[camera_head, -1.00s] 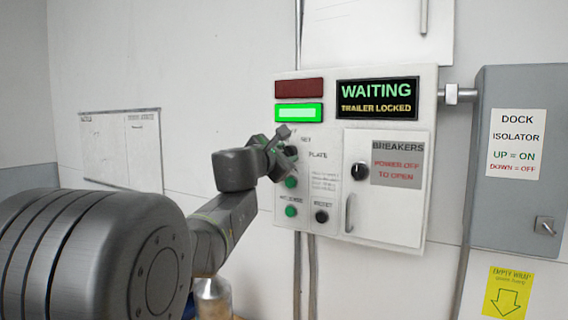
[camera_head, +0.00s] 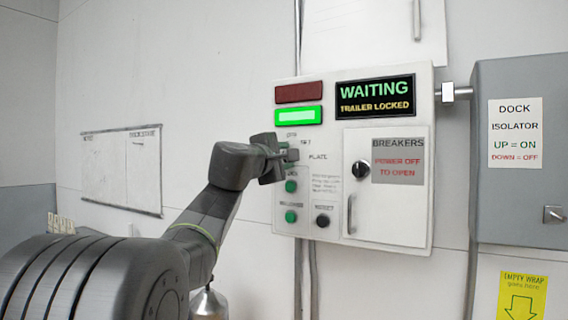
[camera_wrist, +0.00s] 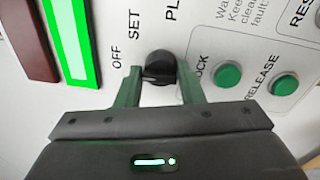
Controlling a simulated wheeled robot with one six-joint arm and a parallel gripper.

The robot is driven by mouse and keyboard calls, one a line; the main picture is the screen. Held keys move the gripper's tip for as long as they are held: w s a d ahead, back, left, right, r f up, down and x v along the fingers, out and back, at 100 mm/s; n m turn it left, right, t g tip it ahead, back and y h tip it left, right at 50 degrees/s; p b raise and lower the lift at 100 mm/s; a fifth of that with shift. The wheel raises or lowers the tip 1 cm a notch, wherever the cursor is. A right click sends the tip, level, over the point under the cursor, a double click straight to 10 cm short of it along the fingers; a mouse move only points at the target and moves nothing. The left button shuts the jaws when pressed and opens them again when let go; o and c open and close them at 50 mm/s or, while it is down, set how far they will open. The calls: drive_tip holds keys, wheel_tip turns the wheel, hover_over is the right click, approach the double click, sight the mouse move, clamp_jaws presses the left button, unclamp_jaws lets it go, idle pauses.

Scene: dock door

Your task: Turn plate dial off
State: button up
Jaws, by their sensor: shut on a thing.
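The plate dial (camera_wrist: 158,68) is a black round knob on the white control panel (camera_head: 430,150), with OFF, SET and PLATE lettered around it. In the wrist view it sits between the two green fingers of my gripper (camera_wrist: 160,88), which is shut on it. The dial's line faces roughly toward the SET lettering, but I cannot tell its exact setting. In the head view my gripper (camera_head: 287,155) is at the panel's left side and hides the dial.
Below the dial are green LOCK (camera_wrist: 229,75) and RELEASE (camera_wrist: 284,84) buttons. Above are a lit green lamp (camera_head: 298,116), a dark red lamp (camera_head: 299,92) and a display (camera_head: 376,97) reading WAITING, TRAILER LOCKED. The breaker door (camera_head: 390,215) is closed, with another black knob (camera_head: 361,169).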

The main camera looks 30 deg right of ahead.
drive_tip(key=shift+d+f, duration=0.1)
drive_tip(key=shift+f, duration=0.2)
drive_tip(key=o, duration=0.9)
drive_tip(key=shift+o, duration=0.2)
drive_tip(key=shift+r, duration=0.1)
drive_tip(key=shift+r, duration=0.1)
drive_tip(key=r+b+v, duration=0.1)
drive_tip(key=b+v, duration=0.1)
drive_tip(key=v, duration=1.2)
drive_tip(key=shift+f, duration=0.45)
drive_tip(key=shift+w+d, duration=0.1)
drive_tip(key=f+p+x, duration=0.1)
drive_tip(key=p+x, duration=0.1)
drive_tip(key=x, duration=1.1)
drive_tip(key=shift+w+d+r, duration=0.2)
drive_tip(key=shift+d+r, duration=0.1)
drive_tip(key=shift+r, duration=0.25)
